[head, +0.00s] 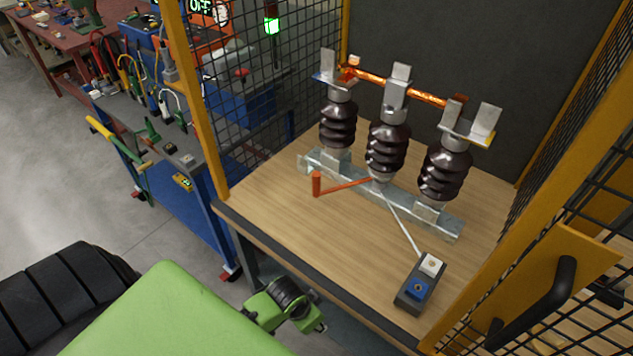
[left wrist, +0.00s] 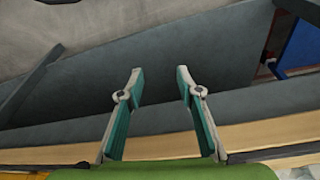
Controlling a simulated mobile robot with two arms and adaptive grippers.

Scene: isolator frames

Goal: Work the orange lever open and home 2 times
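The orange lever (head: 343,186) sticks out to the left from the base of the isolator, low over the wooden table, with its upright grip (head: 316,184) at the free end. The isolator's base rail (head: 335,172) carries three dark ribbed insulators. An orange bar (head: 385,80) spans across their metal tops. My left gripper (left wrist: 157,75) is open and empty in the left wrist view. In the head view its wrist is low in the middle, in front of the table edge and apart from the lever; the fingertips are not clear there. My right gripper is not in view.
A control box (head: 419,284) with a blue button and a white part stands at the table's (head: 275,190) front right, joined by a pale rod. Yellow posts and mesh flank the table. A black handle (head: 540,308) is at right. A tool bench (head: 160,150) stands left.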

